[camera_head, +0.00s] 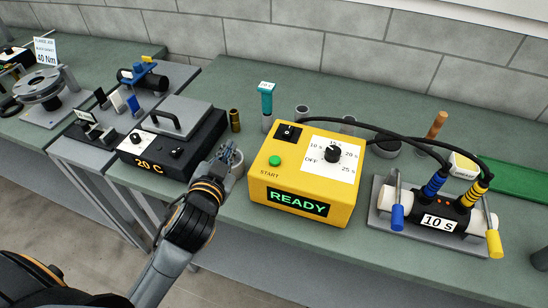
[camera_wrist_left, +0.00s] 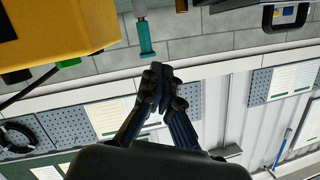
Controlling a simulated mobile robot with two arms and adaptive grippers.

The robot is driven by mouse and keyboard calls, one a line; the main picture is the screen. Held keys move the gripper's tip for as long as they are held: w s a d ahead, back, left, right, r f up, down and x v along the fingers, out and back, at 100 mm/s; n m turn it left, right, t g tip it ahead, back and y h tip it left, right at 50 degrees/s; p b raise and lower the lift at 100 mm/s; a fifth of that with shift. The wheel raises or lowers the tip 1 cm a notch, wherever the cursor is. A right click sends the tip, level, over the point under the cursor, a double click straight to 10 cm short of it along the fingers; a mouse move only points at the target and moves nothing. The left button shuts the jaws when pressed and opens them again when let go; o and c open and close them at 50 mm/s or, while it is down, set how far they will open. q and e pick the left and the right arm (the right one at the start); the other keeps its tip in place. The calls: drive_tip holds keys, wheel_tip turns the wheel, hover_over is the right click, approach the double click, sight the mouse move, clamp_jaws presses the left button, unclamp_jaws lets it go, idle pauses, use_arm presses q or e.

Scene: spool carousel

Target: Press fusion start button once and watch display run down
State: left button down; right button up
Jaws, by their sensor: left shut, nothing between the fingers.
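The yellow fusion box (camera_head: 318,178) stands on the green bench and its display (camera_head: 297,203) reads READY. The green start button (camera_head: 274,160) is on its top left, above the word START. The black dial (camera_head: 333,154) is among printed times and OFF. My left gripper (camera_head: 231,157) is left of the box, apart from the button, and shut with nothing in it. In the left wrist view the shut fingers (camera_wrist_left: 160,72) show below the yellow box (camera_wrist_left: 70,30), with a green part (camera_wrist_left: 68,63) at its edge. My right gripper is not in view.
Black cables run from the box to a clamped fitting (camera_head: 440,218) marked 10 S on the right. A dark unit (camera_head: 172,150) marked 20 C stands left of my gripper. A teal-topped marker (camera_head: 266,103) and brass cylinder (camera_head: 235,120) stand behind.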

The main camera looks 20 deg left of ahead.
use_arm(q)
drive_tip(key=w+d+r+m+t+h, duration=0.2)
drive_tip(key=d+r+m+t+h, duration=0.15)
drive_tip(key=r, duration=0.45)
drive_tip(key=w+d+r+m+t+h, duration=0.1)
drive_tip(key=d+r+m+t+h, duration=0.2)
drive_tip(key=r, duration=0.5)
drive_tip(key=s+d+r+m+g+h, duration=0.3)
drive_tip(key=d+m+g+h, duration=0.4)
drive_tip(key=m, duration=0.5)
drive_tip(key=s+d+r+m+g+h, duration=0.25)
drive_tip(key=d+m+g+h, duration=0.35)
drive_tip(key=m+h, duration=0.45)
drive_tip(key=w+a+f+m+g+y, duration=0.3)
drive_tip(key=a+f+y, duration=0.7)
drive_tip(key=y, duration=0.4)
drive_tip(key=shift+w+a+f+m+y, duration=0.15)
drive_tip(key=shift+w+f+m+y, duration=0.15)
drive_tip(key=shift+w+f+m, duration=0.7)
